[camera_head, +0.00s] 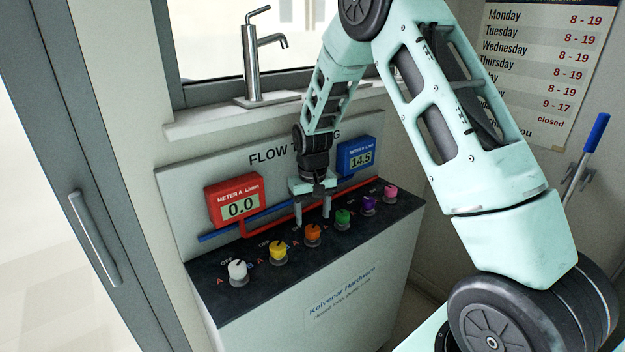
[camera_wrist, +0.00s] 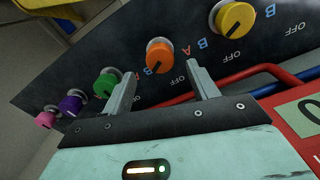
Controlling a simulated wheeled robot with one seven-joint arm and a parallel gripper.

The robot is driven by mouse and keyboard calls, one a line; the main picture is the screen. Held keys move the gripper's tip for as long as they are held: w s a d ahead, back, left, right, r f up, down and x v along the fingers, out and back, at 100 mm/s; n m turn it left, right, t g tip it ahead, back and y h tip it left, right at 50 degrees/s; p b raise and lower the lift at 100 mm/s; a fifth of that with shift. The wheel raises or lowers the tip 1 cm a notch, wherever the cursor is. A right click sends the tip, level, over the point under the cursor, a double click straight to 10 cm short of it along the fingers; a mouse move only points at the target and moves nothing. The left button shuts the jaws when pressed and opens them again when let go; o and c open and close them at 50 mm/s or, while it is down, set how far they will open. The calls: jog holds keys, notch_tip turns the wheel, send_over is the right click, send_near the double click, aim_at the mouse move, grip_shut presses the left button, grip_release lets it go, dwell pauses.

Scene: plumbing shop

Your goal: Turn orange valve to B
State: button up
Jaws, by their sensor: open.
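The orange valve (camera_head: 313,233) is the third knob from the left in the row on the dark bench top. In the wrist view the orange valve (camera_wrist: 159,56) sits beyond the fingertips, between their directions, with letters A and B and the word OFF printed around it. My gripper (camera_head: 312,219) hangs pointing down just behind the orange valve, fingers spread. In the wrist view my gripper (camera_wrist: 160,80) is open with nothing between its fingers. Whether a fingertip touches the valve is not clear, but a gap seems to show.
The white (camera_head: 237,272), yellow (camera_head: 278,251), green (camera_head: 343,219), purple (camera_head: 368,205) and pink (camera_head: 390,193) valves stand in the same row. Red meter A (camera_head: 234,200) reads 0.0; blue meter B (camera_head: 359,156) reads 14.5. Red and blue pipes run behind the knobs.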

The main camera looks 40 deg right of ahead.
aim_at(312, 228)
notch_tip(312, 228, up, 13)
jog(key=b, duration=0.1)
jog(key=shift+r+b, duration=0.2)
jog(key=shift+b, duration=0.2)
